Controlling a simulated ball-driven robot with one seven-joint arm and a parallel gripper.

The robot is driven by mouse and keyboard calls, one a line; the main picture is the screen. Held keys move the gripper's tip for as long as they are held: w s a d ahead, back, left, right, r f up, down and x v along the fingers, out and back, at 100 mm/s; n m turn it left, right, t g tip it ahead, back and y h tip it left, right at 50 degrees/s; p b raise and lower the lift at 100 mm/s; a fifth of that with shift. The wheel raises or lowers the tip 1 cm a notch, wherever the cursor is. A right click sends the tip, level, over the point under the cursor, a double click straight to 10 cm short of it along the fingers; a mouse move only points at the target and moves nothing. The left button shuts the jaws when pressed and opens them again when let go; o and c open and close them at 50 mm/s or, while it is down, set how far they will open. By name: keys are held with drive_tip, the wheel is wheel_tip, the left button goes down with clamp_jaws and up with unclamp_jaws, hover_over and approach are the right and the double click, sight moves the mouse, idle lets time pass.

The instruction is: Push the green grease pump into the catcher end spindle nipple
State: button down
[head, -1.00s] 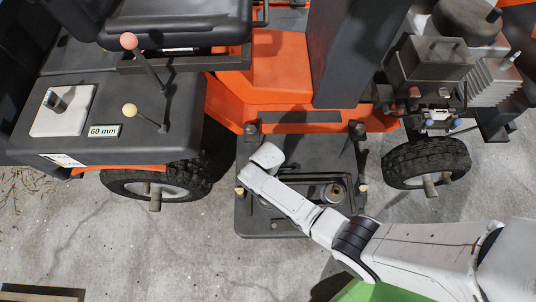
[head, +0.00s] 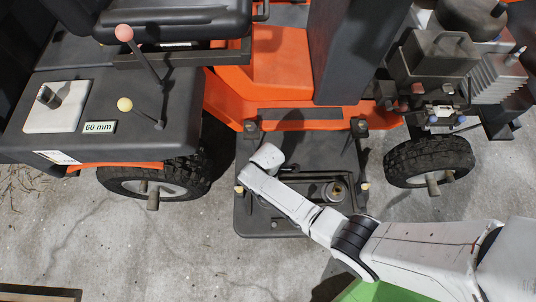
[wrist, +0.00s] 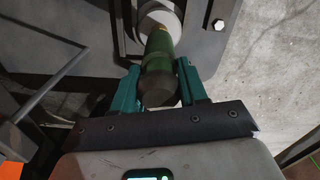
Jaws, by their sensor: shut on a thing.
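In the wrist view, the green grease pump (wrist: 159,55) is a green cylinder with a dark grey end. It sits between the two teal fingers of my gripper (wrist: 160,78), which is shut on it. Its far, brassy end lies over a pale round spindle hub (wrist: 160,18) on the dark mower deck. The nipple itself is hidden, so I cannot tell whether the pump touches it. In the head view, my white arm reaches over the deck (head: 248,215) and hides the gripper and pump.
Another round hub (head: 335,191) shows on the deck's right side. The orange mower body (head: 275,75) stands behind, with a left wheel (head: 150,185) and a right wheel (head: 428,163) beside the deck. Bare concrete (head: 150,245) lies in front.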

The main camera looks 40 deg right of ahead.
drive_tip(key=shift+f+b, duration=0.3)
drive_tip(key=shift+f, duration=0.1)
drive_tip(key=c, duration=0.5)
unclamp_jaws()
drive_tip(key=shift+r, duration=0.1)
wheel_tip(320, 180, up, 11)
drive_tip(key=p, duration=0.4)
